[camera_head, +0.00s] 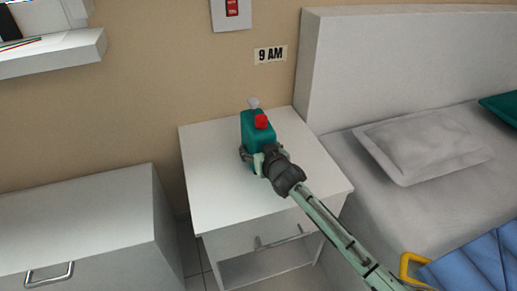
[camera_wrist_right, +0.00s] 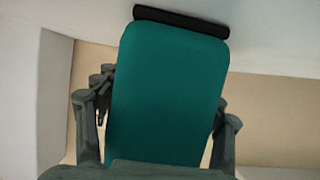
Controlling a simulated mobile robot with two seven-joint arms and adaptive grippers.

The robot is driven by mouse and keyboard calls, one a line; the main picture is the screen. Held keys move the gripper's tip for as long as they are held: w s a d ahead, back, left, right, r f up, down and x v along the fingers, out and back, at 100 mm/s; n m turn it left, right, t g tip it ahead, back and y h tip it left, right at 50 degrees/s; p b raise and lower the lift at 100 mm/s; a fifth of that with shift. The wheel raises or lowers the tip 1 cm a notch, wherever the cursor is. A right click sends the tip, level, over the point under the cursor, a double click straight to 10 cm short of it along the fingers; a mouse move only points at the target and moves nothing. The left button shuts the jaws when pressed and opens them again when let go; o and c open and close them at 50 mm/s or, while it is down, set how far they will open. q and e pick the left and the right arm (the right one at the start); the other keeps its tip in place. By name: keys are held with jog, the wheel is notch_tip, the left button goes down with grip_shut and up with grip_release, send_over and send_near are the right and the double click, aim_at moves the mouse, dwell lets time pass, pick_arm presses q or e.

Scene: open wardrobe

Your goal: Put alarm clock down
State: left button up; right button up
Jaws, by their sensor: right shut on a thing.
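The alarm clock (camera_head: 258,128) is a teal block with a red button and a small pale knob on top. It is over the back middle of the white nightstand top (camera_head: 215,190); I cannot tell if its base touches the surface. My right gripper (camera_head: 258,158) is shut on it from the front right. In the right wrist view the clock's teal body (camera_wrist_right: 168,95) fills the middle, with a dark strip along one end, and the right gripper's fingers (camera_wrist_right: 155,120) lie on both sides of it. My left gripper is not in view.
A bed with a grey pillow (camera_head: 425,142) is to the right. A white cabinet (camera_head: 80,220) stands at the left, and a white shelf (camera_head: 50,55) is above it. The nightstand top around the clock is clear.

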aim_at(257, 141)
jog(key=shift+r, duration=0.2)
jog(key=o, duration=2)
jog(key=shift+f, duration=0.2)
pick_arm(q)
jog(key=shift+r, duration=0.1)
pick_arm(e)
jog(key=p+v, duration=0.1)
jog(key=v, duration=1.1)
jog(key=shift+r, duration=0.1)
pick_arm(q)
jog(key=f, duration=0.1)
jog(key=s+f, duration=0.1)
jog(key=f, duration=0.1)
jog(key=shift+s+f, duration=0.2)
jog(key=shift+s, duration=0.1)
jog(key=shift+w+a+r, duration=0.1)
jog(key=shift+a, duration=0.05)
pick_arm(e)
jog(key=shift+w, duration=0.15)
